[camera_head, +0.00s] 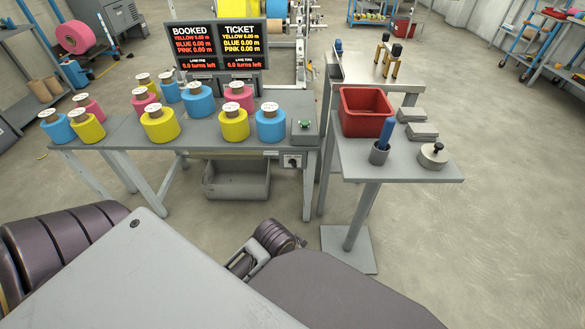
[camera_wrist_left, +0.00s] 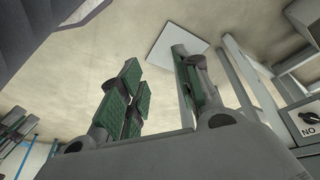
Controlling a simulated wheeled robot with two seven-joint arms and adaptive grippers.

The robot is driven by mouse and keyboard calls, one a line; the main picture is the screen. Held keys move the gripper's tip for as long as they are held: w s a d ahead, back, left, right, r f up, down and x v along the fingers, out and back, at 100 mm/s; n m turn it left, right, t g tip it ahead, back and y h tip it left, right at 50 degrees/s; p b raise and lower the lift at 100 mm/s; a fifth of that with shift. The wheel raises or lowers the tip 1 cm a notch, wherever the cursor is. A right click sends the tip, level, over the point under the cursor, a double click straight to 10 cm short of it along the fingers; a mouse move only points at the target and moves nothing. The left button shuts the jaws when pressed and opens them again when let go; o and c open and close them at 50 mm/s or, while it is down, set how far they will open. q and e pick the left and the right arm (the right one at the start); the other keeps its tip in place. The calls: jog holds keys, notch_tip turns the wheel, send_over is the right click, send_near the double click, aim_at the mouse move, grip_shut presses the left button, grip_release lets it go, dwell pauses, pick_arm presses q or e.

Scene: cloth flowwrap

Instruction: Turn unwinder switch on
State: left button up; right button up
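The rotary switch (camera_head: 292,161) is on a small plate at the front right edge of the grey table, below the top. It has a dark knob on a pale plate. In the left wrist view the switch (camera_wrist_left: 309,117) is at the right edge, partly cut off, with letters reading "NO" in that picture. The knob's exact setting is too small to tell. My left gripper (camera_wrist_left: 160,95) is open and empty, its green-padded fingers apart; the switch is off to their right, not touched. In the head view its fingers are not clearly seen. My right gripper is not in view.
A grey bin (camera_head: 237,180) sits below. A side stand (camera_head: 400,165) holds a red bin (camera_head: 366,111). A screen (camera_head: 217,45) stands behind.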

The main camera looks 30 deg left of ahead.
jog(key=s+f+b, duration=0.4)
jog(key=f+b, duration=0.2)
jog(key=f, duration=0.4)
pick_arm(q)
jog(key=w+d+f+n+t+h, duration=0.2)
jog(key=w+d+t+h, duration=0.15)
jog(key=w, duration=0.65)
jog(key=w+d+f+n+t+h, duration=0.2)
jog(key=w+d+f+n+t, duration=0.15)
jog(key=w, duration=0.65)
jog(key=a+r+n+t+y, duration=0.1)
jog(key=a+n+t+y, duration=0.1)
jog(key=a+n+y, duration=0.4)
jog(key=w+a+r+n+t+y, duration=0.1)
jog(key=a+n+y, duration=0.5)
jog(key=a, duration=1.1)
jog(key=r+t+y, duration=0.1)
jog(key=y, duration=0.3)
jog(key=shift+a+t+y, duration=0.3)
jog(key=shift+y, duration=0.05)
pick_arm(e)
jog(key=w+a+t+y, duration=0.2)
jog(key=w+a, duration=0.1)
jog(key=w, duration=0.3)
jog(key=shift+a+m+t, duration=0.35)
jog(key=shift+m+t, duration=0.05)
